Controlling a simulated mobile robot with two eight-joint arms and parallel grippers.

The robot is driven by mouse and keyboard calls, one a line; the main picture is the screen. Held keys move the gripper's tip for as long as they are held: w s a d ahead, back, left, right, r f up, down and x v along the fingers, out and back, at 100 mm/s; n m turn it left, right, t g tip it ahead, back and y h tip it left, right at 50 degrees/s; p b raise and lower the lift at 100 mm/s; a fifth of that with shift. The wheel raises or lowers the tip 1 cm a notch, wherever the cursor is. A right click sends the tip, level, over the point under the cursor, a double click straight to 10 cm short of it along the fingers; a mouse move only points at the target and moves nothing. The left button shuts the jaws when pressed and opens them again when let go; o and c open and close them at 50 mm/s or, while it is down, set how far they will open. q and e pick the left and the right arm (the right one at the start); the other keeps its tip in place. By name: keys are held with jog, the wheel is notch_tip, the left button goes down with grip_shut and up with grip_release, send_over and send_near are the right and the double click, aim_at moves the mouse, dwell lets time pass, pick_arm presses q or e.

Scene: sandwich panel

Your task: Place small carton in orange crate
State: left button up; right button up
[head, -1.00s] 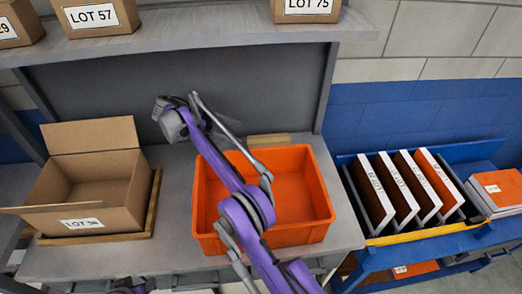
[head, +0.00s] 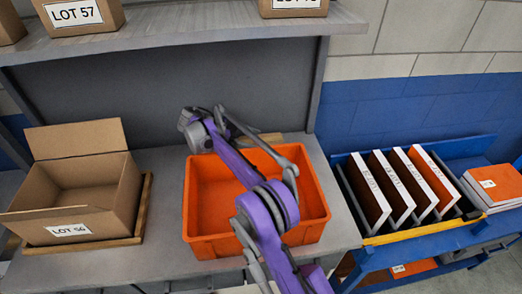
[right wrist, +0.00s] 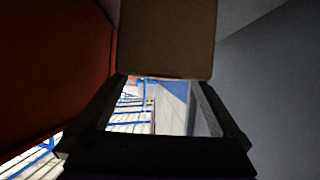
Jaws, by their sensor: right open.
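The small brown carton (head: 271,137) shows only as a tan strip behind the orange crate (head: 203,243), partly hidden by my right arm. The crate stands on the grey bench, and its visible inside looks empty. My right arm reaches over the crate, its end at the crate's back left corner; its fingers are not clear in the head view. In the right wrist view the open right gripper (right wrist: 155,125) has a finger on each side, with the carton (right wrist: 168,38) at the top centre. I cannot tell whether they touch. My left gripper is not in view.
An orange wall (right wrist: 50,70) is on the left and a grey surface (right wrist: 270,80) on the right in the wrist view. An open cardboard box (head: 70,205) stands left of the crate. A blue cart (head: 440,235) with upright panels stands right.

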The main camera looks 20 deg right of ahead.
jog(key=shift+c, duration=0.2)
grip_shut()
jog(key=shift+r, duration=0.1)
